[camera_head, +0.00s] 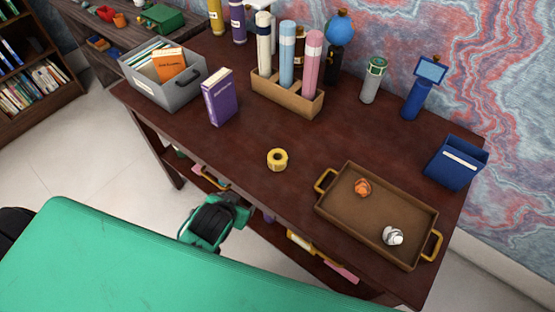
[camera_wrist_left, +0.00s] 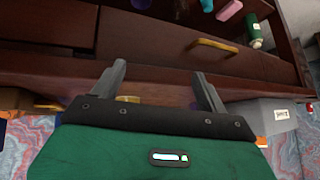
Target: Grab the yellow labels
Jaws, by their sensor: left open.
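The yellow labels are a small yellow roll (camera_head: 277,160) lying on the desk near its front edge, left of the brown tray. My left gripper (camera_head: 240,210) is in front of the desk edge, apart from the roll and to its lower left in the head view. In the left wrist view its two fingers (camera_wrist_left: 161,85) are spread with nothing between the tips. A sliver of yellow (camera_wrist_left: 128,98), probably the roll, shows just above the gripper body; most of it is hidden. My right gripper is not in view.
The brown tray (camera_head: 335,210) holds an orange crumpled ball (camera_head: 362,187) and a white one (camera_head: 392,236). A purple book (camera_head: 219,97), a grey box (camera_head: 178,92) and a tube holder (camera_head: 285,99) stand behind. Desk around the roll is clear. Drawers with a handle (camera_wrist_left: 213,45) are below.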

